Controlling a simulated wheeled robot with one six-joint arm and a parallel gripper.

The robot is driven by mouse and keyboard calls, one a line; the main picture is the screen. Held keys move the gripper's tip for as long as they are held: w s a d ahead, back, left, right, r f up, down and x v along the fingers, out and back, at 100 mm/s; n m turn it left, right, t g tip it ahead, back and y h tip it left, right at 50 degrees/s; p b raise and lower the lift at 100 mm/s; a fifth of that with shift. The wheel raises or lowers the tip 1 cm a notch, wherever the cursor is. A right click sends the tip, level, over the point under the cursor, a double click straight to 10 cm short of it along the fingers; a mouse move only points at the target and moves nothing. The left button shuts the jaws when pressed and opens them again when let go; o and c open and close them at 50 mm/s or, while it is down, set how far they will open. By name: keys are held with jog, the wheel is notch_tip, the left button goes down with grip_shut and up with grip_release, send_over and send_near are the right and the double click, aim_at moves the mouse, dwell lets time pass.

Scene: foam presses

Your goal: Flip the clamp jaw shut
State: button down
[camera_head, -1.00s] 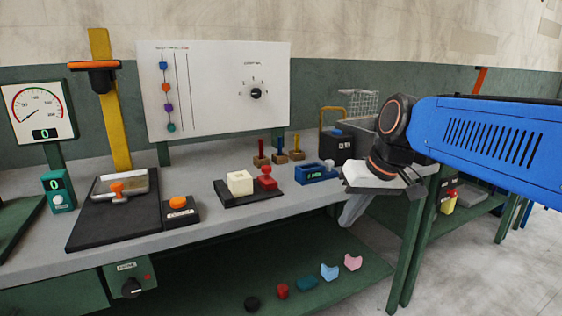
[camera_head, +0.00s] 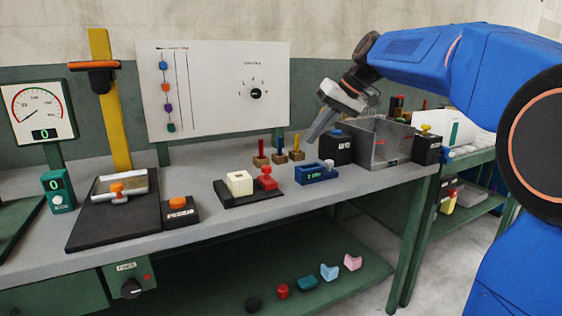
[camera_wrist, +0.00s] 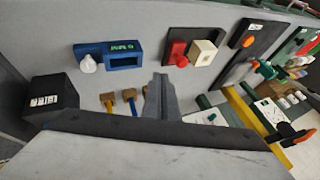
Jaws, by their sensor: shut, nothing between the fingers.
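A red clamp piece with a knob (camera_head: 267,180) sits beside a cream block (camera_head: 239,183) on a black base (camera_head: 236,201) on the bench. I cannot tell for certain whether this red piece is the clamp jaw. In the wrist view the red piece (camera_wrist: 177,54) and cream block (camera_wrist: 202,54) lie beyond my fingers, slightly right of them. My gripper (camera_head: 313,137) is shut and empty, above the back of the bench, right of the clamp and apart from it. Its shut fingers also show in the wrist view (camera_wrist: 162,97).
A blue device (camera_head: 317,175) with a display stands right of the clamp. Small wooden blocks with coloured pegs (camera_head: 279,157) stand behind. A dark box (camera_head: 338,148) and a grey bin (camera_head: 384,145) are at the right end. A black press plate (camera_head: 90,230) is left.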

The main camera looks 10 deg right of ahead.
aim_at(267, 182)
jog(key=shift+w+r, duration=0.15)
jog(key=x, duration=0.9)
jog(key=shift+a+f, duration=0.15)
jog(key=shift+f, duration=0.15)
jog(key=a, duration=0.3)
jog(key=shift+f, duration=0.35)
jog(key=shift+a+f, duration=0.1)
jog(key=shift+a, duration=0.5)
jog(key=shift+a, duration=0.1)
jog(key=shift+s+a, duration=0.25)
jog(key=shift+a, duration=0.45)
jog(key=shift+s+a, duration=0.3)
jog(key=shift+a, duration=0.4)
jog(key=shift+s+a, duration=0.25)
jog(key=shift+a, duration=0.45)
